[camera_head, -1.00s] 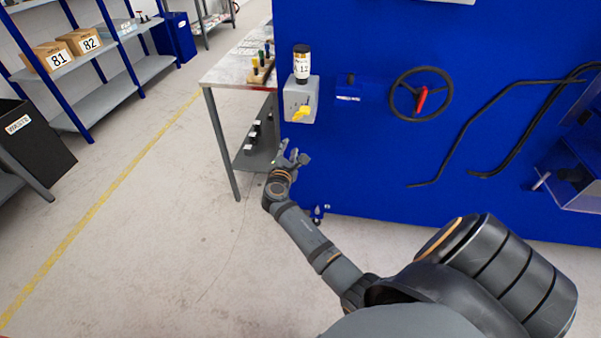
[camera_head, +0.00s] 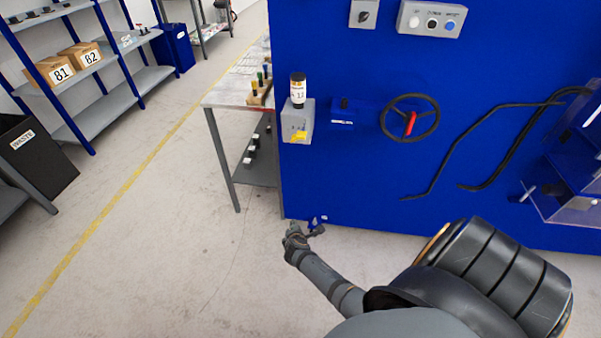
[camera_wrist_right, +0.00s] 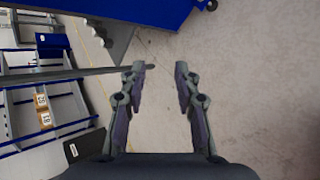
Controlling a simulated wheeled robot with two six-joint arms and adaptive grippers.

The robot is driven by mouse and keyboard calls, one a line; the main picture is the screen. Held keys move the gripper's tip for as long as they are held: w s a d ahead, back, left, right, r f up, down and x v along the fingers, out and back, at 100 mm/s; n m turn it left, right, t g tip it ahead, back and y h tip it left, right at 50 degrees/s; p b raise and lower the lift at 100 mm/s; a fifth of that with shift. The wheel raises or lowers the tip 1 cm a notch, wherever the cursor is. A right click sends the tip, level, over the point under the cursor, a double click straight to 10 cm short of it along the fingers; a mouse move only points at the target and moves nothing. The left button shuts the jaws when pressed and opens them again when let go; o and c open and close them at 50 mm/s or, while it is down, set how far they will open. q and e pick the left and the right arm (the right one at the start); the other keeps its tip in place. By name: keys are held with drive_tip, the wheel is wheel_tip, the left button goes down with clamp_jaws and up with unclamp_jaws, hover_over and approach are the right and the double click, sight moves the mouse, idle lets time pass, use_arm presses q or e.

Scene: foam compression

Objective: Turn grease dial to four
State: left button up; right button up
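The grease dial is a yellow knob (camera_head: 300,136) on the front of a grey box (camera_head: 297,118) at the left edge of the blue machine. A dark-capped bottle with a white label (camera_head: 297,91) stands upright on this box. The dial's numbers are too small to read. My right gripper (camera_head: 304,228) is well below the dial, near the machine's bottom edge, and apart from it. In the right wrist view its two fingers (camera_wrist_right: 160,69) are spread with nothing between them. My left gripper is in neither view.
The blue machine (camera_head: 360,185) carries a black handwheel with a red handle (camera_head: 410,118) and black hoses (camera_head: 450,150) right of the dial. A table (camera_head: 232,96) stands left of the box, its leg close by. The floor (camera_head: 170,230) at left is free.

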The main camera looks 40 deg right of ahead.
drive_tip(key=shift+m+g+y, duration=0.5)
drive_tip(key=shift+g, duration=0.1)
drive_tip(key=shift+s+a+f+p, duration=0.2)
drive_tip(key=shift+s+f, duration=0.35)
drive_tip(key=shift+s, duration=0.15)
drive_tip(key=shift+s+a+f+p, duration=0.2)
drive_tip(key=shift+s+f, duration=0.3)
drive_tip(key=shift+s, duration=0.2)
drive_tip(key=shift+s+a+f+p, duration=0.2)
drive_tip(key=shift+s+f, duration=0.35)
drive_tip(key=shift+s, duration=0.15)
